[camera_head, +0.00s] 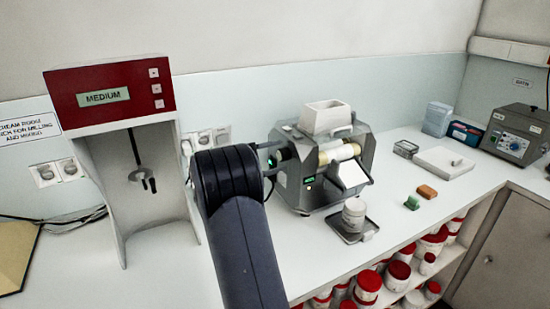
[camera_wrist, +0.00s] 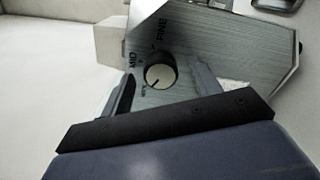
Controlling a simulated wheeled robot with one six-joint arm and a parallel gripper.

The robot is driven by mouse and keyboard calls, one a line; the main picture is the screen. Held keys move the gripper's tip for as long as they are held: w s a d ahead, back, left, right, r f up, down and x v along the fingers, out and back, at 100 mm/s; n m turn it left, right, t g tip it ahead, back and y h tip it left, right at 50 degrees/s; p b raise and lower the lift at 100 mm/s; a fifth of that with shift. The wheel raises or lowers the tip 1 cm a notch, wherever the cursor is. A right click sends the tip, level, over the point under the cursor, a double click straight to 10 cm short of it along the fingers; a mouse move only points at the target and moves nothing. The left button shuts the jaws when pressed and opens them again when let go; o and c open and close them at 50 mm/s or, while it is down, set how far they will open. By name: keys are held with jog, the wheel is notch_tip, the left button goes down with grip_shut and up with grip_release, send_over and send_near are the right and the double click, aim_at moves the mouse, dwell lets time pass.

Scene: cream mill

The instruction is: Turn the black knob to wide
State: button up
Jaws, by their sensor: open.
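The mill (camera_head: 322,195) is a grey metal machine on the bench, with pale rollers and a white hopper on top. In the wrist view the knob (camera_wrist: 161,70) has a dark rim and a pale face, on the mill's brushed metal side panel. MID and FINE are printed around it; a third small label at its lower left is blurred. A dark mark on the knob's face seems to point to the lower left, towards that label. My gripper (camera_wrist: 165,88) is open, with one finger on each side of the knob; I cannot tell whether they touch it.
A mixer (camera_head: 110,96) with a red head reading MEDIUM stands at the left. A white jar (camera_head: 353,215) is on a tray before the mill. Green (camera_head: 412,203) and orange (camera_head: 427,192) blocks lie to the right. A grey control box (camera_head: 516,133) stands far right.

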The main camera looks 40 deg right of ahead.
jog(key=b+v, duration=0.1)
jog(key=v, duration=0.6)
jog(key=p+x, duration=0.1)
jog(key=x, duration=0.6)
jog(key=shift+d+r, duration=0.1)
jog(key=shift+d, duration=0.05)
jog(key=shift+d+f, duration=0.1)
jog(key=shift+f, duration=0.1)
jog(key=shift+m, duration=0.5)
jog(key=shift+r, duration=0.1)
